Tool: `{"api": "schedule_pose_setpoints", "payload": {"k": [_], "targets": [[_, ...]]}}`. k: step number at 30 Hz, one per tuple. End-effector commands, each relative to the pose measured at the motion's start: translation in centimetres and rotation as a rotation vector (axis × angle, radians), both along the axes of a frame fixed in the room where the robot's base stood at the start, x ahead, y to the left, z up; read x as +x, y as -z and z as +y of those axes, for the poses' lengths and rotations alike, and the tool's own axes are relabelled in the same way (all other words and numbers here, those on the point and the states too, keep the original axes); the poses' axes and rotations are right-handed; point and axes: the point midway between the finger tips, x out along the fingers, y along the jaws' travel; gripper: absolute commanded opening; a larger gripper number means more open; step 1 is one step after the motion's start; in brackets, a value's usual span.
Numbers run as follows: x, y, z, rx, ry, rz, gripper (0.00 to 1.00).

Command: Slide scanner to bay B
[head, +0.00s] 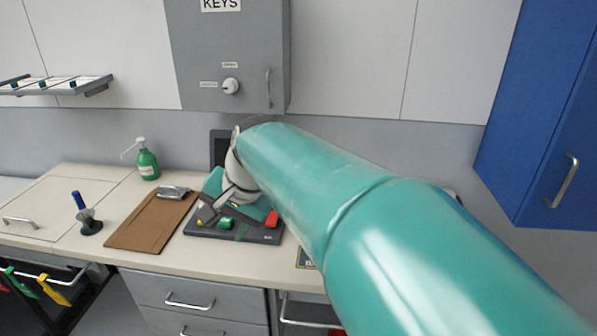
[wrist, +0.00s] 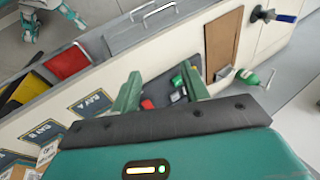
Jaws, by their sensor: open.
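I cannot make out a scanner in either view. In the head view my arm covers most of that stretch, and only the edge of one placard (head: 305,258) shows. My gripper (wrist: 160,75) is open and empty.
A grey key cabinet (head: 228,55) and a blue cabinet (head: 540,120) hang above. A cardboard box (wrist: 47,154) is near the placards.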

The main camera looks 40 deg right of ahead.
Motion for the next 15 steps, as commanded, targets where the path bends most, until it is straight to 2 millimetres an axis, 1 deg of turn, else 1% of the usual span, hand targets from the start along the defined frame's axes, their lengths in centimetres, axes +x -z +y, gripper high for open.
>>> {"api": "schedule_pose_setpoints", "payload": {"k": [1,5,6,8,9,11,12,14,15], "targets": [[1.3,-0.2,-2.1,0.063,0.104,0.016,0.45],[3.9,-1.0,-7.2,0.234,0.371,0.04,0.45],[4.6,-1.2,-8.9,0.286,0.45,0.047,0.45],[5.6,-1.3,-11.6,0.364,0.569,0.056,0.45],[6.1,-1.4,-13.4,0.416,0.647,0.061,0.45],[6.7,-1.3,-16.4,0.494,0.764,0.068,0.45],[7.1,-1.3,-18.4,0.546,0.838,0.072,0.45],[7.4,-1.1,-21.4,0.625,0.95,0.077,0.45],[7.5,-1.0,-23.5,0.677,1.021,0.08,0.45]]}}
